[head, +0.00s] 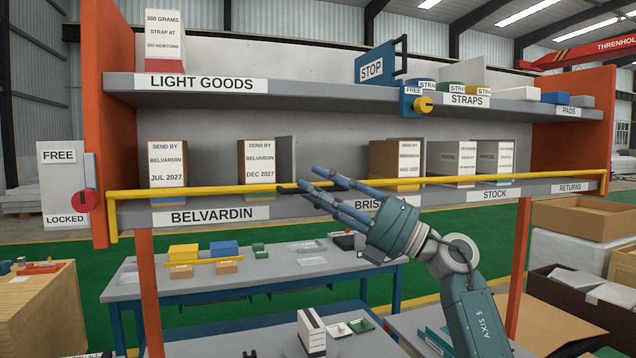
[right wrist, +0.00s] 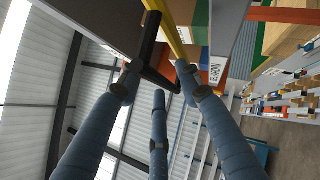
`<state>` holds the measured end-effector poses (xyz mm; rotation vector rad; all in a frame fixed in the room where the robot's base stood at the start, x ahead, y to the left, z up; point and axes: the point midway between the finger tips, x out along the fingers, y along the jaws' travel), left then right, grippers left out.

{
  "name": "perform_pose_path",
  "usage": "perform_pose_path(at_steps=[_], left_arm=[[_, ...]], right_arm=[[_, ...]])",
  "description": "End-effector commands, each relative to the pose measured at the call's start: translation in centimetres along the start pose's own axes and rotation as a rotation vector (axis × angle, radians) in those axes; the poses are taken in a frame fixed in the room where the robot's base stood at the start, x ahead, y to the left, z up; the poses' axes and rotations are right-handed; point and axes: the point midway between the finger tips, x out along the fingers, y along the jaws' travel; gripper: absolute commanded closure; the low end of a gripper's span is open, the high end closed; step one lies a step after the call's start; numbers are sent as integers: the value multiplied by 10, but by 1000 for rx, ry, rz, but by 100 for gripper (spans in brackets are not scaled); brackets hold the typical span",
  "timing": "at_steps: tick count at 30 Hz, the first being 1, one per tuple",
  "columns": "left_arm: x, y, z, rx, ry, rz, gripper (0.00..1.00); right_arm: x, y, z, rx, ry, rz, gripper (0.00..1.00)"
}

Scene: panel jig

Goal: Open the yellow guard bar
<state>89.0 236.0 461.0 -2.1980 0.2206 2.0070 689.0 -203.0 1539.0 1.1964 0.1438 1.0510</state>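The yellow guard bar (head: 230,187) runs level across the front of the lower shelf, between the two orange posts. It also shows at the top of the right wrist view (right wrist: 168,25). A black handle (head: 290,189) projects from its middle; in the right wrist view (right wrist: 150,45) it reaches down between my fingers. My right gripper (head: 318,185) is at the handle, its fingers spread around it. In the right wrist view (right wrist: 158,82) the fingers look apart; firm contact is not clear. My left gripper is not in view.
A red knob (head: 85,202) sits on the left post by a FREE/LOCKED plate (head: 60,180), nearer LOCKED. A yellow knob (head: 423,104) is under the upper shelf, by a blue STOP plate (head: 372,68). Boxes (head: 168,172) stand behind the bar. A workbench (head: 200,285) stands below.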

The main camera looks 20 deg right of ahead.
Motion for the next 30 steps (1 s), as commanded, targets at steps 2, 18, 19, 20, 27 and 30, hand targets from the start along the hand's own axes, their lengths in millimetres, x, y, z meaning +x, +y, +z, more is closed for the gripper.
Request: perform_pose_path(at_steps=[2, 18, 19, 20, 27, 30], left_arm=[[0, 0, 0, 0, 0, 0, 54], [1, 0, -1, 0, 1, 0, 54], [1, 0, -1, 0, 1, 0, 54], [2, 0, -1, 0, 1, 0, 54], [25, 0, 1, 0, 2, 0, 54], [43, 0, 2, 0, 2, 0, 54]], right_arm=[[0, 0, 0, 0, 0, 0, 65], [0, -1, 0, -1, -1, -1, 100], [-1, -1, 0, -2, -1, 0, 100], [-1, -2, 0, -3, -1, 1, 100], [-8, -6, -7, -46, -1, 44, 100], [-13, -9, -12, -85, -2, 84, 100]])
